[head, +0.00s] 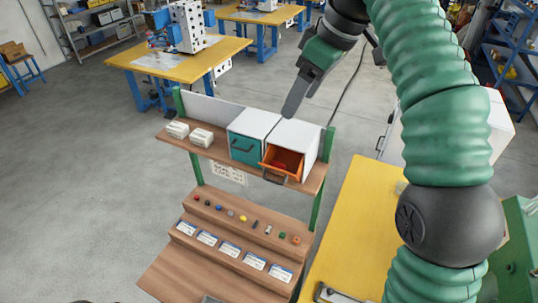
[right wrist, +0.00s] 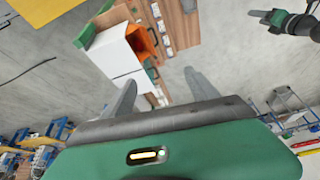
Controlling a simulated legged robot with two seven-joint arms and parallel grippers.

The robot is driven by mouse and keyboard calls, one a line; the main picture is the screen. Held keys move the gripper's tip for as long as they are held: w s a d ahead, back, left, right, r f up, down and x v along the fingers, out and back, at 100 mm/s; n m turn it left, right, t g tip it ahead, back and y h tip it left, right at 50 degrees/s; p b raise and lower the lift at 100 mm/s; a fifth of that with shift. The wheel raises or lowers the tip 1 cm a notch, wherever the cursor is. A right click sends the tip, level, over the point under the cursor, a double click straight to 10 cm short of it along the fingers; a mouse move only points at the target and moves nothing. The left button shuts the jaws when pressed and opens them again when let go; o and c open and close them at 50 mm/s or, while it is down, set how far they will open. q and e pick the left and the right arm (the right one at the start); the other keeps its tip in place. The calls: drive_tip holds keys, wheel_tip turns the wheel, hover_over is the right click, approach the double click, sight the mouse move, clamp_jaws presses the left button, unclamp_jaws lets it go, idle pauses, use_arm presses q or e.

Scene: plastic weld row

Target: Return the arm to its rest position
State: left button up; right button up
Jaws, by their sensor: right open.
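My right gripper (head: 289,112) hangs in the air above and behind the drawer boxes in the head view, fingers pointing down. Its two fingers stand wide apart and empty in the right wrist view (right wrist: 160,77). My right arm (head: 436,130), in a green ribbed sleeve, fills the right side of the head view. A gripper-like end of what seems to be my left arm (right wrist: 268,17) shows at the top right of the right wrist view; its jaw state is unclear. My left gripper is outside the head view.
The orange drawer (head: 269,165) is pulled out with something red inside. The teal drawer (head: 243,148) is shut. Small parts line a wooden step (head: 205,212) below. A yellow table (head: 345,235) stands at right. Open floor (head: 90,200) lies left.

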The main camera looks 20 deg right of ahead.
drive_tip(key=a+f+m+h, duration=0.1)
drive_tip(key=a+f+m, duration=0.15)
drive_tip(key=f, duration=0.95)
drive_tip(key=a+f+m+h, duration=0.15)
drive_tip(key=a+f, duration=0.25)
drive_tip(key=f, duration=0.9)
drive_tip(key=s+f+m+g, duration=0.1)
drive_tip(key=s+f+m, duration=0.2)
drive_tip(key=s+f, duration=1.25)
use_arm(q)
drive_tip(key=s+b+x, duration=0.2)
drive_tip(key=b+x, duration=0.7)
drive_tip(key=s+f+b+x, duration=0.1)
drive_tip(key=s+b+x, duration=0.1)
drive_tip(key=b+x, duration=0.8)
drive_tip(key=shift+s+a, duration=0.2)
drive_tip(key=shift+a, duration=0.2)
use_arm(e)
drive_tip(key=s+x, duration=0.3)
drive_tip(key=x, duration=1.6)
drive_tip(key=shift+a+f, duration=0.15)
drive_tip(key=shift+f, duration=0.4)
use_arm(q)
drive_tip(key=shift+a, duration=0.15)
use_arm(e)
drive_tip(key=shift+a, duration=0.1)
